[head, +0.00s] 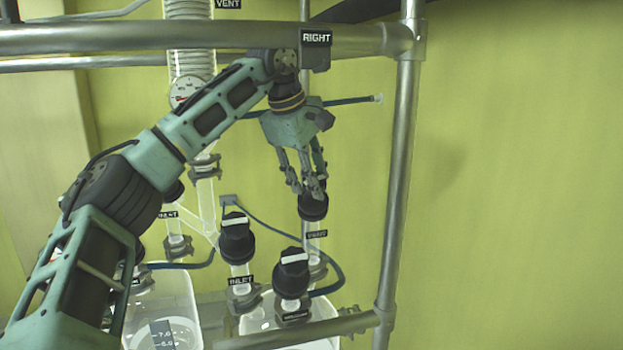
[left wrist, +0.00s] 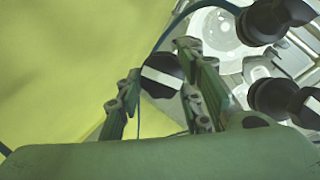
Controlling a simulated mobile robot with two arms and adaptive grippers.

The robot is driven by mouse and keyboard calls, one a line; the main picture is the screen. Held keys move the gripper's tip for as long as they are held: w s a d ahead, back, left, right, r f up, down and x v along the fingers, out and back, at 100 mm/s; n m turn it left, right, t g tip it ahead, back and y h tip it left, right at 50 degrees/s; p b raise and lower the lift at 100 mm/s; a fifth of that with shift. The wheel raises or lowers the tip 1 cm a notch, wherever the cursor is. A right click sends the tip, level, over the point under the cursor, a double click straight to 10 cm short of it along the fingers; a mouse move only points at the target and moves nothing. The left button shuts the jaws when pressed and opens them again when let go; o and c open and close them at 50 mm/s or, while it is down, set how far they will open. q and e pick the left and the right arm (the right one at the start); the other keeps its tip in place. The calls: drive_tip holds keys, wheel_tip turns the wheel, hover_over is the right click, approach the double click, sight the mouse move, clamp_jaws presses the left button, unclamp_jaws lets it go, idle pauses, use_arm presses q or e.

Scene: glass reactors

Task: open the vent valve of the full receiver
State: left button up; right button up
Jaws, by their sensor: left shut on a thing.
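The vent valve's black knob (head: 313,208) sits on a glass tube at the right receiver, above a small label (head: 317,234) that seems to read VENT. My left gripper (head: 311,190) reaches down from above and is shut on this knob. In the left wrist view the knob (left wrist: 162,76) shows between the fingers (left wrist: 160,92), with a white bar lying slantwise across its top. The right receiver (head: 262,318) is a clear vessel at the bottom, partly hidden by valves and a rail. Its fill level cannot be told. My right gripper is not in view.
The inlet knob (head: 237,238) and another black knob (head: 291,272) stand close by, left and below. A steel post (head: 398,180) rises to the right, and a rail (head: 150,38) with the RIGHT sign (head: 316,38) crosses above. A blue hose (head: 285,232) runs behind the valves.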

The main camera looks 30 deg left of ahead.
use_arm(q)
drive_tip(key=shift+n+t+b, duration=0.5)
drive_tip(key=shift+n+b, duration=0.45)
drive_tip(key=shift+n, duration=0.15)
drive_tip(key=n+b, duration=0.1)
drive_tip(key=n, duration=0.1)
drive_tip(key=n+t+b, duration=0.1)
drive_tip(key=n+b, duration=0.1)
drive_tip(key=shift+s+t+y, duration=0.15)
drive_tip(key=shift+t+y, duration=0.15)
drive_tip(key=n+t+y+b, duration=0.1)
drive_tip(key=n+b, duration=0.2)
drive_tip(key=n, duration=0.1)
drive_tip(key=shift+s+r, duration=0.1)
drive_tip(key=n+t+y+b, duration=0.1)
drive_tip(key=n+b, duration=0.1)
drive_tip(key=n, duration=0.2)
drive_tip(key=shift+s+d+n+b, duration=0.1)
drive_tip(key=shift+n+b, duration=0.2)
drive_tip(key=n+y+b, duration=0.1)
drive_tip(key=n, duration=0.2)
drive_tip(key=n+y+b, duration=0.2)
drive_tip(key=n, duration=0.2)
drive_tip(key=shift+d, duration=0.1)
drive_tip(key=n+y+b, duration=0.1)
drive_tip(key=n, duration=0.2)
drive_tip(key=n+g+y, duration=0.1)
drive_tip(key=n, duration=0.3)
drive_tip(key=shift+d+b, duration=0.15)
drive_tip(key=shift+b, duration=0.25)
